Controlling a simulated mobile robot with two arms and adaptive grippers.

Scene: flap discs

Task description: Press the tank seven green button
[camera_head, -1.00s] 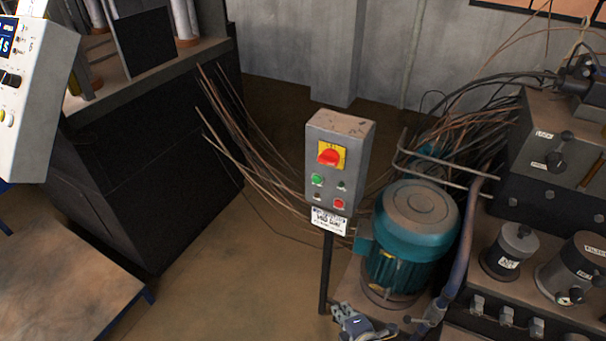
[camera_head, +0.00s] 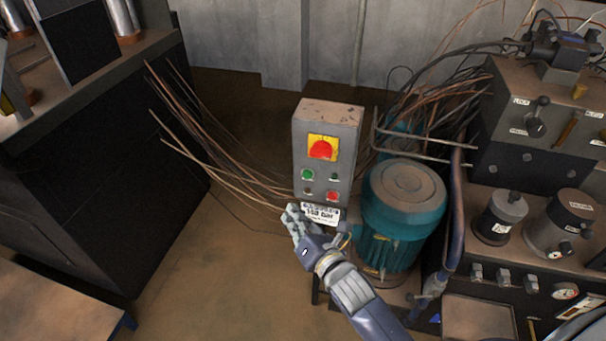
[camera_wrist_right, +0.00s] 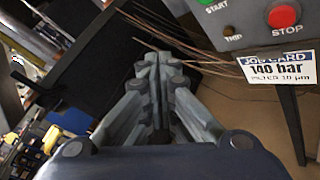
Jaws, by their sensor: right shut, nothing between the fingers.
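A grey control box (camera_head: 311,196) stands on a dark post in the head view. Its front has a green button (camera_head: 307,175) at left, a red button (camera_head: 332,196) at lower right and a red rotary switch (camera_head: 320,149) on a yellow plate. In the right wrist view the green button is cut off at the top edge, above the label START (camera_wrist_right: 217,8). The red button (camera_wrist_right: 284,16) shows there beside STOP. My right gripper (camera_head: 291,212) is shut and empty, just below and left of the box, apart from the green button. My left gripper is not in view.
A white card (camera_head: 320,215) reading 140 bar hangs under the box. A teal motor (camera_head: 397,215) stands close on the right, with hydraulic equipment (camera_head: 520,185) beyond. Loose copper-coloured wires (camera_head: 190,140) spread behind and left of the box. A black cabinet (camera_head: 90,200) is at left; brown floor lies between.

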